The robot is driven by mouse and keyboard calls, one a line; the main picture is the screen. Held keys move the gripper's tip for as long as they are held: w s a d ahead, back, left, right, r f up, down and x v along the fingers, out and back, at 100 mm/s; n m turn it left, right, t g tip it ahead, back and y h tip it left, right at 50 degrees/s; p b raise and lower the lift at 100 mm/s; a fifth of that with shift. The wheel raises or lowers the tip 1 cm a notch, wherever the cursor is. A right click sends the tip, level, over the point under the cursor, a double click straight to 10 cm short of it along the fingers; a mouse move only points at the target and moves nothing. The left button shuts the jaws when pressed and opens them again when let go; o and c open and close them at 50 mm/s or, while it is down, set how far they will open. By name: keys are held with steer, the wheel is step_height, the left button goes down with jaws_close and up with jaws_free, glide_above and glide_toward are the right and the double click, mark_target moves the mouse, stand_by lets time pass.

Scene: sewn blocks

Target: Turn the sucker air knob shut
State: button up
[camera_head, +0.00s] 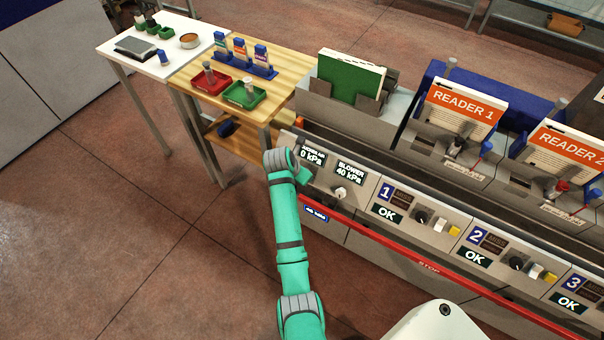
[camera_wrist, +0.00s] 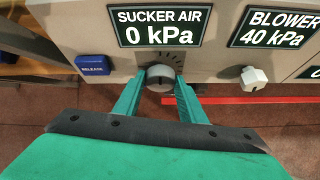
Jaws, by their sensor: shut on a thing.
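The sucker air knob (camera_wrist: 160,78) is a round grey knob on the panel, under a display (camera_wrist: 160,26) that reads "SUCKER AIR 0 kPa". Tick marks show around its upper right side. My gripper (camera_wrist: 159,84) has one finger on each side of the knob and is shut on it. In the head view, my green arm reaches up to the left end of the machine's panel, and my gripper and the knob are mostly hidden behind it.
A white blower knob (camera_wrist: 254,78) sits to the right, under a display reading "BLOWER 40 kPa" (camera_wrist: 276,28). A red rail (camera_head: 390,251) runs along the machine's front. The floor at left is clear.

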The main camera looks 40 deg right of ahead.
steer(key=o, duration=1)
steer(key=shift+d, duration=0.1)
steer(key=shift+r, duration=0.1)
steer(key=v, duration=1)
steer(key=shift+s+a+r, duration=0.1)
steer(key=shift+a+r, duration=0.15)
steer(key=shift+a, duration=0.05)
